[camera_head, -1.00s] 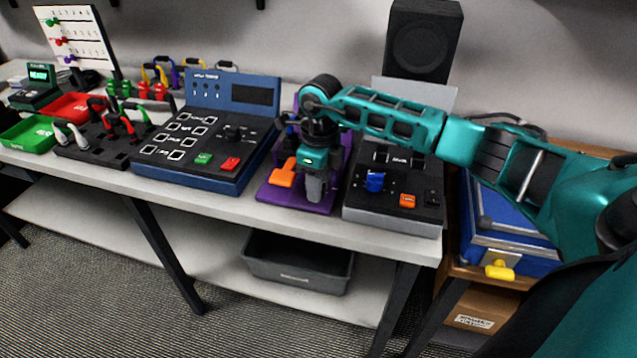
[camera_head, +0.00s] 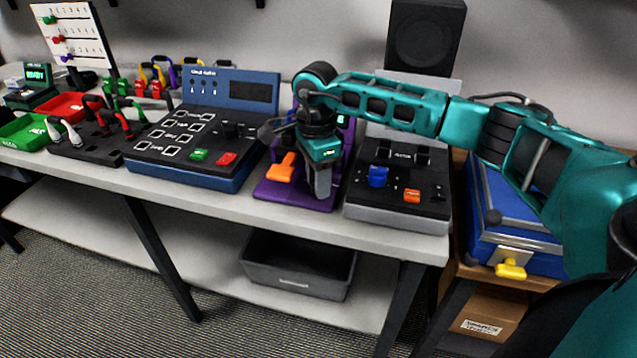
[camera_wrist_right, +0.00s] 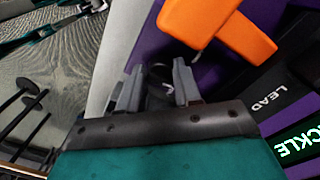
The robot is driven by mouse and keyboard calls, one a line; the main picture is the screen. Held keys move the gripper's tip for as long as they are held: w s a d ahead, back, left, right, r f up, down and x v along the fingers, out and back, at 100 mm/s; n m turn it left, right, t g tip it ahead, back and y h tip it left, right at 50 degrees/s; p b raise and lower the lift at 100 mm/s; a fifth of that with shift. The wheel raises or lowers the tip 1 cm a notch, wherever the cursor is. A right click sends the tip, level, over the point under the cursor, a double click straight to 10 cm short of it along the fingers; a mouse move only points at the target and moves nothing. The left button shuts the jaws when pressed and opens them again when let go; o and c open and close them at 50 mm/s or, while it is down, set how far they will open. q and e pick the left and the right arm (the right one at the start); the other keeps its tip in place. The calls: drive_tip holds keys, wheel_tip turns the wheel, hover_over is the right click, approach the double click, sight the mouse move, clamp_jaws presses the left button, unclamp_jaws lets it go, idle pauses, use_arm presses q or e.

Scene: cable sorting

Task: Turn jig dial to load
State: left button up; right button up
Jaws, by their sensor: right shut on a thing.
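The purple jig (camera_head: 262,192) stands on the white table near the middle of the head view. An orange handle (camera_head: 282,168) is on its left part, and shows large in the right wrist view (camera_wrist_right: 215,25). My right gripper (camera_head: 321,196) points down at the front right of the jig. In the right wrist view its two fingers (camera_wrist_right: 155,90) are shut on a small dark part, apparently the jig dial (camera_wrist_right: 160,88), with a small white mark. The fingers mostly hide the dial, so its setting cannot be read. My left gripper is not in view.
A blue panel box (camera_head: 190,175) stands left of the jig. A grey box with blue and orange controls (camera_head: 397,208) stands close on the right. My right arm passes above that box. Red and green trays lie far left. A narrow table strip is clear in front.

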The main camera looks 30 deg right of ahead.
drive_tip(key=n+b, duration=0.1)
drive_tip(key=n, duration=0.3)
drive_tip(key=shift+w+r, duration=0.1)
drive_tip(key=shift+w, duration=0.1)
drive_tip(key=shift+n+b, duration=0.5)
drive_tip(key=shift+n, duration=1.3)
drive_tip(key=shift+r, duration=0.1)
drive_tip(key=o, duration=1)
drive_tip(key=shift+s, duration=0.1)
